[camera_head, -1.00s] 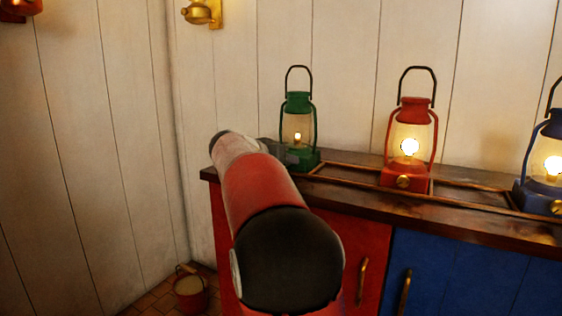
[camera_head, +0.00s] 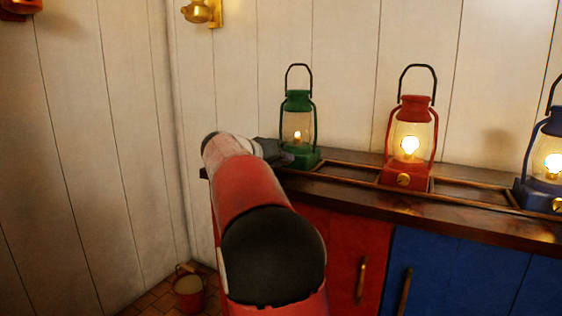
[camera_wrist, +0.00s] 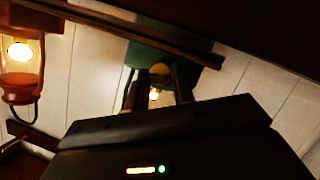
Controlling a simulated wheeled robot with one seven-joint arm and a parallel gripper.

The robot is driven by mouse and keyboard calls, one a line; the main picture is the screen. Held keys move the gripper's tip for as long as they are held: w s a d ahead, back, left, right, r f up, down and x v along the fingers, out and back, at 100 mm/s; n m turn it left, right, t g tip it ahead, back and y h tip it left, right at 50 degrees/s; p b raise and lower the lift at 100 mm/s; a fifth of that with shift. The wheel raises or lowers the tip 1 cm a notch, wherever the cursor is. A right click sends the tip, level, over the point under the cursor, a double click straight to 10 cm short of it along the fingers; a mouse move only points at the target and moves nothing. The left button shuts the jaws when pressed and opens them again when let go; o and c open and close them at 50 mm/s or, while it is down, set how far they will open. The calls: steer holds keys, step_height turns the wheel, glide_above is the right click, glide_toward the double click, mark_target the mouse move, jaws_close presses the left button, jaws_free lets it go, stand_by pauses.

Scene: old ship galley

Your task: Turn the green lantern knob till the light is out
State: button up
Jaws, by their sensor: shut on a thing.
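The green lantern (camera_head: 299,128) stands at the left end of the counter, with a small, dim flame inside its glass. Its green base (camera_wrist: 150,50) shows upside down in the wrist view, with the brass knob (camera_wrist: 159,70) on its face. My gripper (camera_wrist: 160,78) has its two dark fingers on either side of this knob, shut on it. The wrist is rolled over. In the head view, my gripper (camera_head: 274,152) is at the left of the lantern base, and the knob is hidden there.
A brightly lit red lantern (camera_head: 409,143) stands to the right on the counter (camera_head: 345,198), and a lit blue lantern (camera_head: 548,162) at the right edge. A low wooden rail frames their places. A red bucket (camera_head: 189,291) is on the floor at lower left.

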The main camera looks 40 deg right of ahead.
steer(key=o, duration=1)
steer(key=v, duration=0.8)
steer(key=shift+b, duration=0.35)
steer(key=shift+d, duration=0.1)
